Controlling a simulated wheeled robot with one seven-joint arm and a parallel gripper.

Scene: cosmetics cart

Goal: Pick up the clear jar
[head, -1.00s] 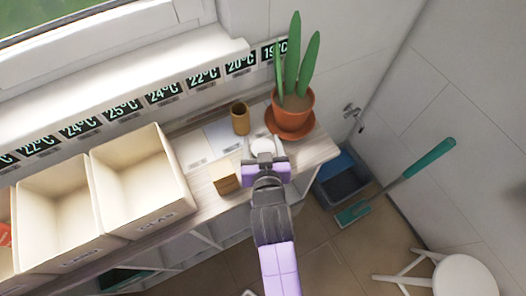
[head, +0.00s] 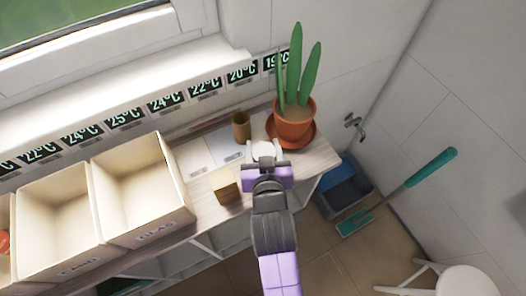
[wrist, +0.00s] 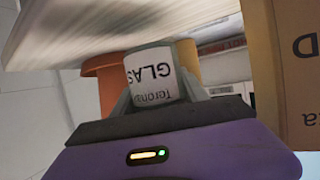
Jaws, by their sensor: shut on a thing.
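A small pale jar (head: 265,150) shows at the tip of my gripper (head: 266,161) in the head view, near the right end of the wooden shelf. In the wrist view the jar (wrist: 152,75) sits between the two fingers of my gripper (wrist: 155,92), with a white label reading "Terona GLAS" upside down. My gripper is shut on the jar. The jar's lower part is hidden by the gripper. I cannot tell whether the jar touches the shelf.
A potted plant (head: 293,124) stands close behind and right of the jar. Cream bins (head: 141,188) fill the shelf's left. A blue-grey bucket (head: 343,190) is on the floor right.

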